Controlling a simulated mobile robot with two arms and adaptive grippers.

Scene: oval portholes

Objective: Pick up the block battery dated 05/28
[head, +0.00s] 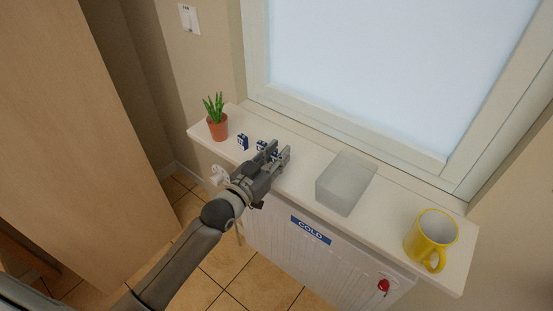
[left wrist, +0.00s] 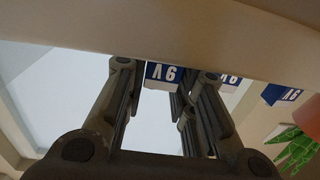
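Several small blue-and-white block batteries stand on the white windowsill. In the head view, one battery (head: 243,142) stands near the plant and another (head: 262,145) is close to my left gripper (head: 278,151), which partly hides the batteries there. The left wrist view shows the scene upside down: a battery marked 9V (left wrist: 163,76) appears between the two fingers of my left gripper (left wrist: 166,69). A second battery (left wrist: 231,79) is partly behind a finger, and a third (left wrist: 282,94) is apart. The fingers are open, with gaps beside the battery. No date is readable. My right gripper is not in view.
A potted plant (head: 217,127) stands at the sill's left end. A translucent box (head: 346,184) is right of my gripper, and a yellow mug (head: 431,239) is at the right end. A radiator (head: 335,262) with a COLD sign is below the sill (head: 392,199); the window is behind.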

